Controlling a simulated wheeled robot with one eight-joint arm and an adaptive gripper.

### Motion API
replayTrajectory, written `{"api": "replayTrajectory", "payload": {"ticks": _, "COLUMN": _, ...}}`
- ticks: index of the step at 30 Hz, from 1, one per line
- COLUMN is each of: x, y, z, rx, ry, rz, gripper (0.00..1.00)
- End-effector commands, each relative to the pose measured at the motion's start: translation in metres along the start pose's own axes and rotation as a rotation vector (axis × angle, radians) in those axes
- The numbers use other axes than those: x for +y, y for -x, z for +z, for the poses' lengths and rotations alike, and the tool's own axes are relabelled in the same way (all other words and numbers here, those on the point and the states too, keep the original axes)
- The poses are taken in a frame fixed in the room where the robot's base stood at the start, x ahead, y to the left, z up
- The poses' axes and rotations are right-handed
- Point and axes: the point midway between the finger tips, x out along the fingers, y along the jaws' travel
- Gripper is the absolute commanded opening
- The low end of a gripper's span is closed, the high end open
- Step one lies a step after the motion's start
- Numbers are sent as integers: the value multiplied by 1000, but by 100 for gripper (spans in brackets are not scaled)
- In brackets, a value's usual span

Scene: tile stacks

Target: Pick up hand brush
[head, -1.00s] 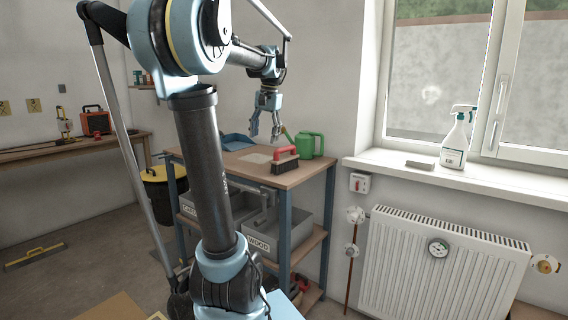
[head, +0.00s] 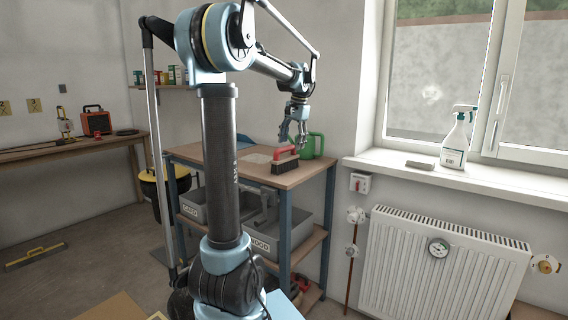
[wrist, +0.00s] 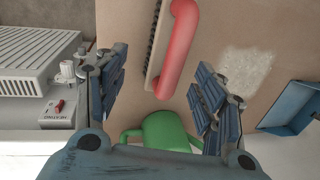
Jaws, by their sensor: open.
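The hand brush (head: 285,161) has a red handle and dark bristles, and it stands on the wooden top of the shelf unit (head: 238,166). In the wrist view the brush (wrist: 173,50) shows its red handle, with the dark bristles along its left side. My gripper (head: 292,138) is open and hangs above the brush in the head view. In the wrist view its two blue-grey fingers (wrist: 158,98) are spread apart, with the lower end of the brush between and beyond them. Nothing is held.
A green watering can (head: 310,145) stands right behind the brush and shows below it in the wrist view (wrist: 165,132). A blue dustpan-like thing (wrist: 292,108) lies to the right. Grey bins (head: 282,228) sit on the shelf below. A radiator (head: 440,265) and windowsill are to the right.

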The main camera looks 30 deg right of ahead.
Motion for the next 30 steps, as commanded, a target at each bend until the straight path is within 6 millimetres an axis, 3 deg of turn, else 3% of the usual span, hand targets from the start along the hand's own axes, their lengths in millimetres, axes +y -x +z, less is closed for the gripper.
{"api": "replayTrajectory", "payload": {"ticks": 4, "x": -1, "y": -24, "z": 0, "rx": 0, "ry": 2, "rz": 0, "gripper": 63}}
{"api": "replayTrajectory", "payload": {"ticks": 14, "x": -2, "y": -46, "z": 2, "rx": 0, "ry": 2, "rz": 0, "gripper": 63}}
{"api": "replayTrajectory", "payload": {"ticks": 22, "x": -8, "y": -81, "z": 8, "rx": 0, "ry": 2, "rz": 0, "gripper": 63}}
{"api": "replayTrajectory", "payload": {"ticks": 30, "x": -8, "y": -91, "z": 8, "rx": 0, "ry": 1, "rz": 0, "gripper": 63}}
